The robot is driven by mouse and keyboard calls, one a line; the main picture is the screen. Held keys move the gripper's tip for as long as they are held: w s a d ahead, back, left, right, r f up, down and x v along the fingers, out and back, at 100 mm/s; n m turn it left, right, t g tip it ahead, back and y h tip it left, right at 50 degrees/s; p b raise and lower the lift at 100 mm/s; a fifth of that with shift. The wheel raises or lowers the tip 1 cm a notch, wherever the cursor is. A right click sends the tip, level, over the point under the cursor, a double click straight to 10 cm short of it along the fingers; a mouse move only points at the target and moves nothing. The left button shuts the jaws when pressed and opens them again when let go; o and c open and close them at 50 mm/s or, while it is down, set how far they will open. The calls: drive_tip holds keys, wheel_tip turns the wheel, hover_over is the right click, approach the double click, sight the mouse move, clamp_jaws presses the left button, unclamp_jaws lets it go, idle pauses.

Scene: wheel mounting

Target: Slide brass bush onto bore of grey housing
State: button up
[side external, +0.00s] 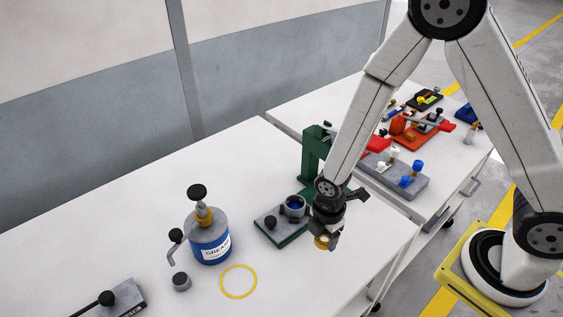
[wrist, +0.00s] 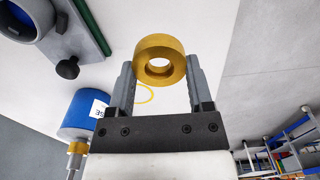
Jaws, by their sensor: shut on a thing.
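The brass bush (wrist: 160,60) is a short gold ring with a through hole, held between the two fingers of my gripper (wrist: 158,75) in the wrist view. In the side view my gripper (side external: 329,238) points down with the bush (side external: 321,242) at its tips, above the white table. The grey housing (side external: 293,207) stands on a plate just left of my gripper, apart from the bush; its opening looks dark blue inside. In the wrist view part of the housing (wrist: 28,16) shows at the upper left.
A green press frame (side external: 311,158) rises behind the housing, partly hidden by my arm. A blue grease can (side external: 209,240), a small grey cap (side external: 181,282) and a yellow ring (side external: 238,281) are on the table to the left. A second table behind holds several coloured parts.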

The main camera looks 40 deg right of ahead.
drive_tip(key=o, duration=0.6)
clamp_jaws()
drive_tip(key=shift+w, duration=0.15)
drive_tip(key=w+d+r, duration=0.1)
drive_tip(key=w+d, duration=0.1)
drive_tip(key=w, duration=0.5)
drive_tip(key=w+d+r, duration=0.2)
drive_tip(key=w+d, duration=0.1)
drive_tip(key=w, duration=0.5)
drive_tip(key=shift+w+r, duration=0.15)
drive_tip(key=shift+r, duration=0.05)
drive_tip(key=shift+d, duration=0.1)
